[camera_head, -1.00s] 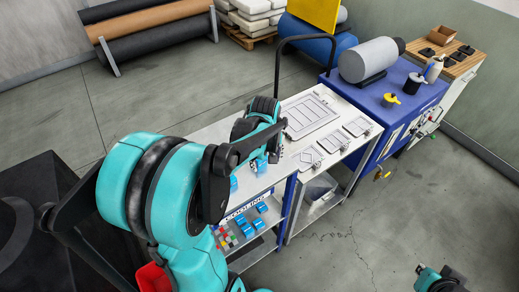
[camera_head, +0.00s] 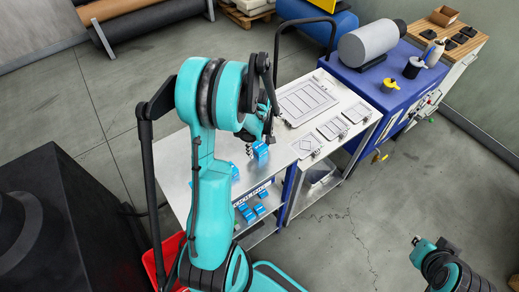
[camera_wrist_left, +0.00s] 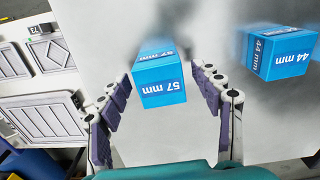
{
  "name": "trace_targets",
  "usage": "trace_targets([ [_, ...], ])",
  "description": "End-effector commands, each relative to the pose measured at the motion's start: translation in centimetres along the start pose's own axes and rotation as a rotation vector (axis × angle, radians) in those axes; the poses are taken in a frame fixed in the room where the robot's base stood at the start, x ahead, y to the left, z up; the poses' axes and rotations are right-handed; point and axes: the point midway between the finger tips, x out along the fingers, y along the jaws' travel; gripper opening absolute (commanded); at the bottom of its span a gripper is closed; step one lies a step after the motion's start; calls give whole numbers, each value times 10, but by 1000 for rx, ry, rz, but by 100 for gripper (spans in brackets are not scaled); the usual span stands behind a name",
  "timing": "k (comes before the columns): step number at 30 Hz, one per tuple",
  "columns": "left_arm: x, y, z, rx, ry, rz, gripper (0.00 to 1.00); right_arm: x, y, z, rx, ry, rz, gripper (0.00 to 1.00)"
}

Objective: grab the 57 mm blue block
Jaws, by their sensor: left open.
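The 57 mm blue block (camera_wrist_left: 160,80) is in the middle of the left wrist view, its label facing the camera. My left gripper (camera_wrist_left: 162,74) is open, one finger on each side of this block, with narrow gaps visible; contact cannot be told. In the head view the block (camera_head: 260,149) shows on the light worktop (camera_head: 178,150), beside my left gripper (camera_head: 250,146), which my own arm partly hides. A 44 mm blue block (camera_wrist_left: 280,50) stands to the right in the wrist view. My right gripper (camera_head: 417,242) is at the lower right of the head view, too small to read.
Outlined panels (camera_head: 307,101) lie on the worktop to the right of the blocks. More small blue blocks (camera_head: 250,213) sit on a lower shelf. A blue cabinet (camera_head: 370,90) with a grey cylinder (camera_head: 367,48) stands beyond. A red bin (camera_head: 160,262) is below my left arm.

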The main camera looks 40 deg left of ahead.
Motion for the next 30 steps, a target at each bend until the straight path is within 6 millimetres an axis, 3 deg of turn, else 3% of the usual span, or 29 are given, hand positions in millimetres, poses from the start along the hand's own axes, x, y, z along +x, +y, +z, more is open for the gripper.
trace_targets([
  [5,0,0,0,0,0,0,66,0,0,0,0,0,0,0],
  [12,0,0,0,1,0,0,2,0,0,0,0,0,0,0],
  [13,0,0,0,1,0,0,0,0,0,0,0,0,0,0],
  [23,-4,0,0,1,0,0,0,0,0,0,0,0,0,0],
  [30,-33,0,0,1,0,0,0,0,0,0,0,0,0,0],
])
